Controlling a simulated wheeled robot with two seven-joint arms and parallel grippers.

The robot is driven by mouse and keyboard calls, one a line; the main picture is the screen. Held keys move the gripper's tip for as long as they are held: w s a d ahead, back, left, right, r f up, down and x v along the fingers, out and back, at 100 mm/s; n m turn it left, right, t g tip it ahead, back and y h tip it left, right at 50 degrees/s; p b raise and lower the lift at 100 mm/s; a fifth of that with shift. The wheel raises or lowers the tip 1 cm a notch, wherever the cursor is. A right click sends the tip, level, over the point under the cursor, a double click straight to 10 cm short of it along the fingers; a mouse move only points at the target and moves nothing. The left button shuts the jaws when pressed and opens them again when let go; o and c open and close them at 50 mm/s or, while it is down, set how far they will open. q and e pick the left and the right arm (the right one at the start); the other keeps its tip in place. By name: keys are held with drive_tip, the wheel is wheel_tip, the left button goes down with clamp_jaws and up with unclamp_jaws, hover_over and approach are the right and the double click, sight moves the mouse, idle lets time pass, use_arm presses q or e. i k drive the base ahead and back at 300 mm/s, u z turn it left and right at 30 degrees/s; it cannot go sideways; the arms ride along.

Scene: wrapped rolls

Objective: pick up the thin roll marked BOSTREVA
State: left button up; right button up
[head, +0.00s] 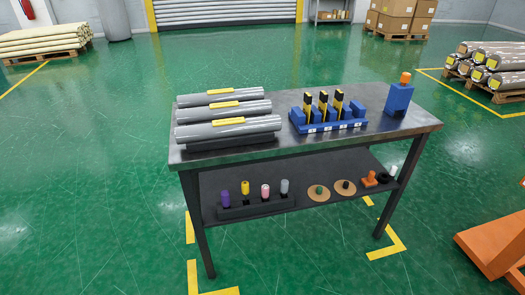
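Three grey wrapped rolls lie side by side on a dark rack at the left end of the metal table: a back roll (248,95), a middle roll (250,107) and a front roll (255,125). Each has a yellow label on top. The print on the labels is too small to read, so I cannot tell which one is marked BOSTREVA. The front roll looks somewhat thicker, but it is also nearest. Neither of my grippers is in view.
The table (370,135) also bears a blue holder (328,127) with three black-and-yellow tools and a blue block with an orange top (398,97). Small items stand on the lower shelf (300,217). Green floor surrounds the table.

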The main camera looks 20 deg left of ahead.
sight(238, 126)
drive_tip(key=u, duration=0.85)
drive_tip(key=i, duration=0.7)
drive_tip(key=u, duration=0.6)
